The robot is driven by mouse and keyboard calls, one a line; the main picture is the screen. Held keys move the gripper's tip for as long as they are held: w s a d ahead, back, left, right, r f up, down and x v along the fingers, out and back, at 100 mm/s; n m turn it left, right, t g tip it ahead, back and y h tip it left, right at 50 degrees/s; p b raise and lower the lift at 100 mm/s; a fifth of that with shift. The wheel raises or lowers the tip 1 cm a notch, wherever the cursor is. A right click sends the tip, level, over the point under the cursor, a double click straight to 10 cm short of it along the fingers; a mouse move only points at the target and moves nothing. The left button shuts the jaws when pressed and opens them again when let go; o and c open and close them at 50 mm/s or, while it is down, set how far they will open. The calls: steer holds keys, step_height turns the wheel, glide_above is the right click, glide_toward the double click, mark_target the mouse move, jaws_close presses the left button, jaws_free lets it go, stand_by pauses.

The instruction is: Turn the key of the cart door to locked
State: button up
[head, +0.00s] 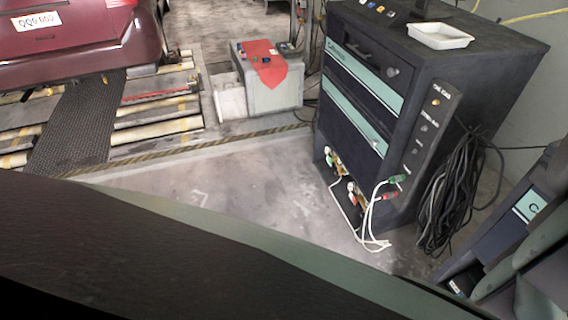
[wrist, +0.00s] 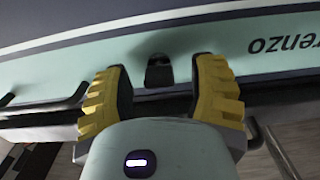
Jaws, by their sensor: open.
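In the wrist view my gripper (wrist: 163,82) is open, with its yellow ribbed fingers apart. A small black key or lock piece (wrist: 158,72) stands out from a pale teal band (wrist: 215,58) and shows between the fingertips. I see no finger pressing on it. The band carries dark lettering at the right. Whether the key is at locked cannot be told. In the head view a dark cart (head: 350,95) with two teal bands stands right of centre, with a round knob (head: 392,72) on its upper front. My gripper does not show in the head view.
A white tray (head: 440,36) lies on the cart top. Black cables (head: 452,195) hang at its side, and white leads (head: 370,225) droop to the floor. A grey box with a red cloth (head: 265,65) and a red car (head: 75,40) stand behind. The middle floor is clear.

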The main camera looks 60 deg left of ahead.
jaws_close()
stand_by(0.4)
steer(key=shift+f+b, duration=0.1)
steer(key=shift+b, duration=0.2)
steer(key=n+b, duration=0.1)
steer(key=b, duration=0.1)
steer(key=n+b, duration=0.2)
steer(key=shift+f+n, duration=0.3)
steer(key=shift+f, duration=0.05)
steer(key=n+b, duration=0.2)
steer(key=b, duration=0.1)
steer(key=n+b, duration=0.3)
steer(key=b, duration=0.1)
steer(key=shift+a+n, duration=0.2)
steer(key=shift+n, duration=0.1)
steer(key=n+b, duration=0.3)
steer(key=n, duration=0.1)
steer(key=shift+r, duration=0.1)
steer(key=n+b, duration=0.2)
steer(key=n, duration=0.2)
steer(key=shift+n+b, duration=0.3)
steer(key=shift+r, duration=0.1)
